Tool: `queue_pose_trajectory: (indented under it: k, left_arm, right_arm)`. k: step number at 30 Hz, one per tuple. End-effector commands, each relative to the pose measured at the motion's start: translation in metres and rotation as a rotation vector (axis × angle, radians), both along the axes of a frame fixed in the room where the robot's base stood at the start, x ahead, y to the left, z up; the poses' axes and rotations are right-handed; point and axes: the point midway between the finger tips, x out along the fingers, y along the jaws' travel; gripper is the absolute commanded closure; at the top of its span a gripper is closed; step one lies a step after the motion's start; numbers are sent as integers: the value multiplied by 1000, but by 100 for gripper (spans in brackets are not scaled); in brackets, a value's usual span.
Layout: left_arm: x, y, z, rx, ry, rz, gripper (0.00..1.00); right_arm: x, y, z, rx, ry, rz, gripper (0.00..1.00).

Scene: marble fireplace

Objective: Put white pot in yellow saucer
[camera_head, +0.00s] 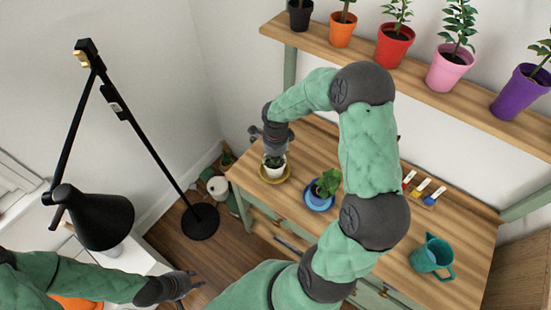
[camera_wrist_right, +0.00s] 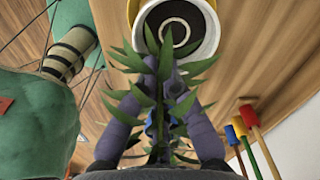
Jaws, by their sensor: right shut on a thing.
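The small white pot (camera_head: 273,170) with a green plant is over the yellow saucer (camera_head: 275,182) at the left end of the wooden table. My right gripper (camera_head: 275,150) is shut on it from above. In the right wrist view, the leaves stick up between my fingers (camera_wrist_right: 160,110), and the white pot (camera_wrist_right: 205,43) with dark soil shows beyond them. A little yellow shows at its edge. I cannot tell whether the pot's base touches the saucer. My left gripper (camera_head: 193,283) is low at the left, away from the table, empty, with fingers apart.
A potted plant (camera_head: 326,184) on a blue saucer (camera_head: 320,206) stands right of the yellow saucer. A teal watering can (camera_head: 432,255) and small coloured tools (camera_head: 424,190) are farther right. A shelf (camera_head: 420,80) holds several potted plants. A black floor lamp (camera_head: 95,215) stands left.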

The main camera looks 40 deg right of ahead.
Motion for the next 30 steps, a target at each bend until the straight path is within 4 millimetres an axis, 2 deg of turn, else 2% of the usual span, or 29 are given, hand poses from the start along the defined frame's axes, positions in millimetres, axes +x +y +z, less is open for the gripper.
queue_pose_trajectory:
  k: [8,9,10,11,24,30]
  left_arm:
    - [0,0,-5,0,0,0,60]
    - [0,0,-3,0,0,0,60]
    - [0,0,-3,0,0,0,60]
    - [0,0,-3,0,0,0,60]
    - [0,0,2,0,0,0,60]
    - [0,0,8,0,0,0,60]
  right_arm:
    - [1,0,-3,-1,-2,0,100]
    - [0,0,-2,0,0,0,82]
    - [0,0,-2,0,0,0,73]
    - [0,0,-2,0,0,0,69]
    - [0,0,3,0,0,0,69]
    - [1,0,36,-2,-4,0,69]
